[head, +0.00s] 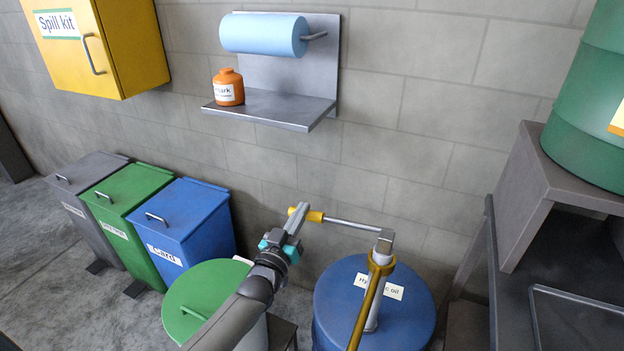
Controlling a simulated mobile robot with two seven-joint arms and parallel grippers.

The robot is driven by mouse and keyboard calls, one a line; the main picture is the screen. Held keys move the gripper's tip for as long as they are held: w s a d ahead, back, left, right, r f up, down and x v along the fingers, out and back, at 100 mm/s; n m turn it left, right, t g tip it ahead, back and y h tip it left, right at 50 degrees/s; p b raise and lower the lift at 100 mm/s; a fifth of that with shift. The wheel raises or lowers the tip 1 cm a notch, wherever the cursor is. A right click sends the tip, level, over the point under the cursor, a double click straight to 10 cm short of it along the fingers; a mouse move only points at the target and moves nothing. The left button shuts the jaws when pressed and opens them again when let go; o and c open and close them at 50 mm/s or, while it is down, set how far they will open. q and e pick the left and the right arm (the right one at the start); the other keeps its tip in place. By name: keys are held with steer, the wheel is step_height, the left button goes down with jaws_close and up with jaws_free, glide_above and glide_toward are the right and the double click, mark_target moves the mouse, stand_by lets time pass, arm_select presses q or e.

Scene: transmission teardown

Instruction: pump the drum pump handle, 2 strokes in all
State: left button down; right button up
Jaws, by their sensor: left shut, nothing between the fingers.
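The drum pump's handle is a thin metal rod with a yellow grip (315,216) at its left end. The rod runs level from the pump head (384,243), which stands on a blue drum (335,300) labelled as oil, part of the label being covered. My left gripper (296,218) reaches up from below and overlaps the yellow grip, with yellow showing on both sides of its fingers. The fingers are shut with nothing held; whether they touch the grip I cannot tell. My right gripper is not in view.
A yellow-brown pipe (366,310) slopes down from the pump head across the drum. A green-lidded bin (205,285) stands left of the drum, under my left arm. A wall shelf (270,112) hangs above. A dark bench (560,260) stands at right.

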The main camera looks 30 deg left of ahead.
arm_select(q)
steer(key=shift+s+d+f, duration=0.1)
steer(key=shift+d+f, duration=0.05)
steer(key=shift+f, duration=0.35)
steer(key=r+p, duration=0.2)
steer(key=r, duration=0.1)
steer(key=r+p, duration=0.1)
steer(key=r, duration=0.1)
steer(key=shift+w+a+r+p, duration=0.15)
steer(key=shift+w+a+p, duration=0.15)
steer(key=shift+w+p, duration=0.1)
steer(key=s+f, duration=0.1)
steer(key=s, duration=0.8)
steer(key=shift+s+d+f+p, duration=0.3)
steer(key=shift+s+f, duration=0.05)
steer(key=shift+f, duration=0.05)
